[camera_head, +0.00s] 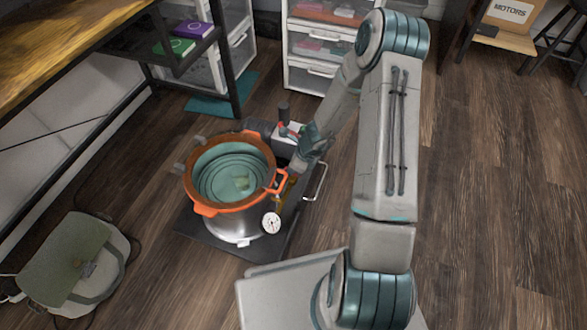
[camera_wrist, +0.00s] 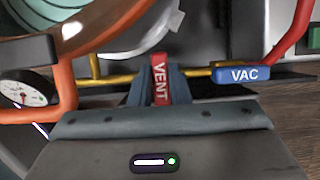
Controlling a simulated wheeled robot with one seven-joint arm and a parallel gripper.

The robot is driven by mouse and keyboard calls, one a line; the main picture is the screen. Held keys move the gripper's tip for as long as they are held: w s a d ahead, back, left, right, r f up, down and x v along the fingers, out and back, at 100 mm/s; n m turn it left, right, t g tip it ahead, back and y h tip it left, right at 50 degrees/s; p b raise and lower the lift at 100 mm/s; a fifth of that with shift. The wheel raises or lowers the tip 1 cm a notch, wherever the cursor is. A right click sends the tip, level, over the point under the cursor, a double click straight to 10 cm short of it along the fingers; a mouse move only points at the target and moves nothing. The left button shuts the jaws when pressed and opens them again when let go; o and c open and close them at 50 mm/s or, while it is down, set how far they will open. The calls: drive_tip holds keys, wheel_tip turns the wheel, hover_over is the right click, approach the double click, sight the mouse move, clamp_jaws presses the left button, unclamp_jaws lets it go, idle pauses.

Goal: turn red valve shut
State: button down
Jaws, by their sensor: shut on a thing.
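The red valve handle marked VENT (camera_wrist: 160,78) sits in the middle of the wrist view. It points up and down in the picture, crosswise to the brass pipe (camera_wrist: 112,80). My gripper (camera_wrist: 158,92) is shut on this red handle, one finger on each side. In the head view my gripper (camera_head: 296,166) is at the right side of the pot (camera_head: 236,222), and the red handle cannot be made out there. A blue valve handle marked VAC (camera_wrist: 242,75) lies along the pipe, to the right of the red one.
The pot has an orange rim (camera_head: 204,210) and a dial gauge (camera_head: 271,222); the gauge also shows in the wrist view (camera_wrist: 22,92). It stands on a dark platform (camera_head: 203,240) with a metal handle (camera_head: 318,183). A bag (camera_head: 75,258) lies left. Floor at right is clear.

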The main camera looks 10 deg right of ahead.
drive_tip(key=shift+s+d+f, duration=0.1)
drive_tip(key=shift+s+d, duration=0.1)
drive_tip(key=c, duration=1.4)
unclamp_jaws()
drive_tip(key=shift+o, duration=0.2)
drive_tip(key=shift+w+a, duration=0.1)
drive_tip(key=shift+a, duration=0.05)
drive_tip(key=p+v, duration=0.7)
drive_tip(key=v, duration=0.7)
drive_tip(key=shift+a, duration=0.1)
